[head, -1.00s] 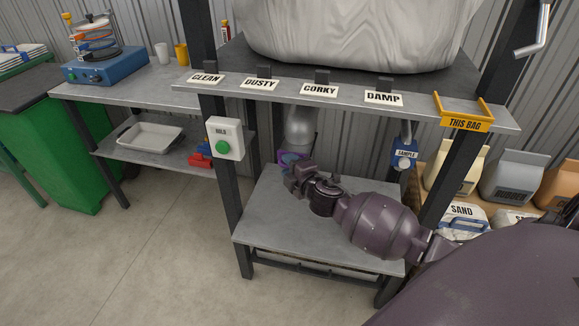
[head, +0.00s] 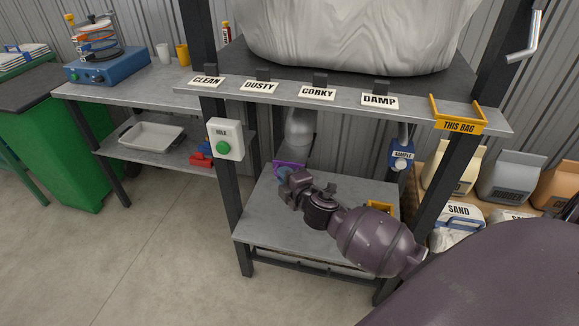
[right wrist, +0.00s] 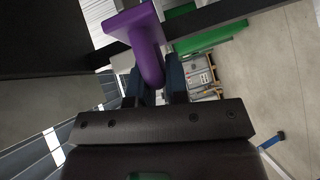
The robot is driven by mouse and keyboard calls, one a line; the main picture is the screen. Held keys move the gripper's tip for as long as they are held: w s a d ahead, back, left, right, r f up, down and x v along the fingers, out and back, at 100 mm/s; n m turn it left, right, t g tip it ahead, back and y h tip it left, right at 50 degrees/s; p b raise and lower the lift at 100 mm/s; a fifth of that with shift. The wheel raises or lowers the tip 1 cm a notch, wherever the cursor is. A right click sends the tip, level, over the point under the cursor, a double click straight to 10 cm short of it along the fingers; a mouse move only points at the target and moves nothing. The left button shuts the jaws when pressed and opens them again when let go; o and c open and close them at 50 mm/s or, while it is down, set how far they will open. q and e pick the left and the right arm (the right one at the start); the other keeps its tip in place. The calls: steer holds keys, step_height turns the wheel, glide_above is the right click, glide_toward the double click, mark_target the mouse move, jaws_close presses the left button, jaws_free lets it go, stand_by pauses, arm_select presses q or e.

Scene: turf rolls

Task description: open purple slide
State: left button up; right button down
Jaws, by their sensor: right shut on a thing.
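The purple slide (head: 291,164) shows below the grey spout (head: 300,128), under the shelf with the labels. My right gripper (head: 284,174) is at it, in front of the spout, and partly hides it. In the right wrist view the slide's purple handle (right wrist: 148,62) has a flat plate at its far end and a rounded bar between my two dark blue fingers (right wrist: 156,85). The fingers are shut on that bar. The slide's far part and the spout's opening are hidden. My left gripper is not in view.
A lower metal shelf (head: 265,215) lies beneath my right arm, with an orange piece (head: 380,207) on it. A blue SAMPLE box (head: 402,160) hangs at the right.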

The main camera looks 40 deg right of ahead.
steer(key=shift+s+a, duration=0.6)
steer(key=shift+a, duration=0.15)
steer(key=c, duration=1.1)
jaws_free()
steer(key=shift+s, duration=0.15)
steer(key=s, duration=0.3)
steer(key=s+r, duration=0.1)
steer(key=s, duration=0.3)
steer(key=s+p, duration=0.1)
steer(key=s, duration=0.2)
steer(key=shift+s+a+r, duration=0.2)
steer(key=shift+a+r, duration=0.05)
steer(key=shift+a, duration=0.05)
steer(key=s+a+f+m+g, duration=0.1)
steer(key=s+f+m, duration=0.3)
steer(key=s+m, duration=0.1)
steer(key=s+a+f+m+g, duration=0.2)
steer(key=s+f+m, duration=0.2)
steer(key=s, duration=0.1)
steer(key=s+a+f+m+g+y, duration=0.1)
steer(key=s+a+f+m+g, duration=0.1)
steer(key=s+f+m, duration=0.3)
steer(key=shift+s+m, duration=0.3)
steer(key=shift+s, duration=0.3)
